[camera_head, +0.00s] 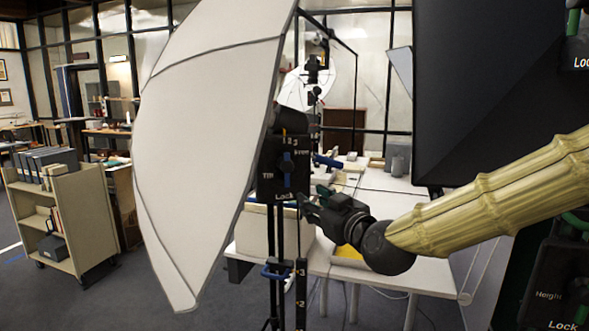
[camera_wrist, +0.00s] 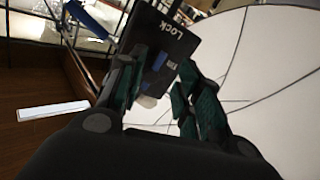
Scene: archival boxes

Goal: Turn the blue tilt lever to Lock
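A black control box (camera_head: 284,170) marked Tilt, Free and Lock sits on a stand beside a big white reflector (camera_head: 205,150). A thin blue strip, seemingly the tilt lever (camera_head: 287,181), hangs on its face toward the word Lock; its exact angle is hard to tell. My gripper (camera_head: 311,208) is just below and right of the box, apart from the lever as far as I can see. In the wrist view, the box (camera_wrist: 172,28) with its Lock label lies beyond my open fingers (camera_wrist: 160,92). Nothing is held between them. The lever is small and partly hidden there.
A lower blue lever (camera_head: 276,272) is on the stand's post. A blue bar (camera_head: 328,162) juts out right of the box. A white table (camera_head: 395,262) stands behind, a dark softbox (camera_head: 490,100) at right, a beige book cart (camera_head: 70,225) at left.

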